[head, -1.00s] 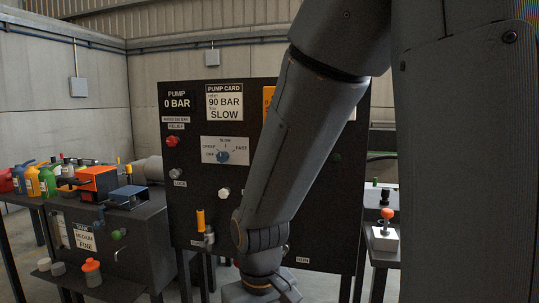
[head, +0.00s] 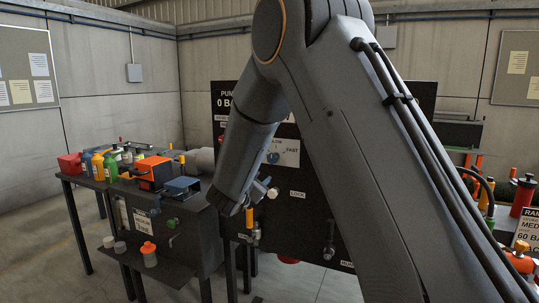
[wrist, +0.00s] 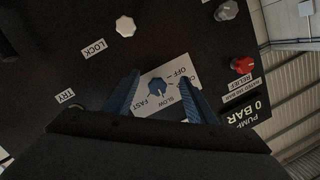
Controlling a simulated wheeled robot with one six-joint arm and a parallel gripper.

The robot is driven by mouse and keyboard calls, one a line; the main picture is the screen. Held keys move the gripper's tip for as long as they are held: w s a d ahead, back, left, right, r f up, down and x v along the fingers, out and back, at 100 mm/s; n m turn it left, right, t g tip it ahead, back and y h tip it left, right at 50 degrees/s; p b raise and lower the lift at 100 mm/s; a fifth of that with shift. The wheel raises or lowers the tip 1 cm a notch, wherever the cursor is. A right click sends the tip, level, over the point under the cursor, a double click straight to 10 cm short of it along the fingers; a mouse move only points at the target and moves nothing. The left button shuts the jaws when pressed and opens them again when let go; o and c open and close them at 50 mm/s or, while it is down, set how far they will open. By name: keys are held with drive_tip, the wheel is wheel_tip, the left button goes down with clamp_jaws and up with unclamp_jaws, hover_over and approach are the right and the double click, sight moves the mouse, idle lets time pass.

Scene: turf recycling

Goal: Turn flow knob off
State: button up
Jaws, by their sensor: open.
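The flow knob is a small blue knob (wrist: 157,88) on a white dial plate (wrist: 180,76) marked OFF, SLOW and FAST, with one more label between OFF and SLOW partly covered. The plate is on a black pump panel. In the wrist view the knob lies between the two blue fingers of my gripper (wrist: 160,78), which are open and apart from each other; whether they touch it cannot be told. The knob's exact pointing is too small to tell.
A red relief knob (wrist: 242,65), a grey knob (wrist: 226,10) and a white lock knob (wrist: 125,26) stick out near the plate. A bench with bottles and an orange box (head: 154,172) stands left.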

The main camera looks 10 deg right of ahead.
sight(271, 159)
drive_tip(key=shift+w+d+r+m+h+p, duration=0.45)
drive_tip(key=shift+w+d+h+p, duration=0.1)
drive_tip(key=shift+w+d, duration=0.4)
drive_tip(key=shift+w+d+r+m+h+p, duration=0.4)
drive_tip(key=shift+w+d+m+h, duration=0.15)
drive_tip(key=shift+w+d, duration=0.35)
drive_tip(key=shift+w+d+r+m+h+p, duration=0.4)
drive_tip(key=shift+w+d+h+p, duration=0.25)
drive_tip(key=shift+w, duration=0.45)
drive_tip(key=shift+d, duration=0.1)
drive_tip(key=c, duration=0.9)
drive_tip(key=shift+c, duration=0.7)
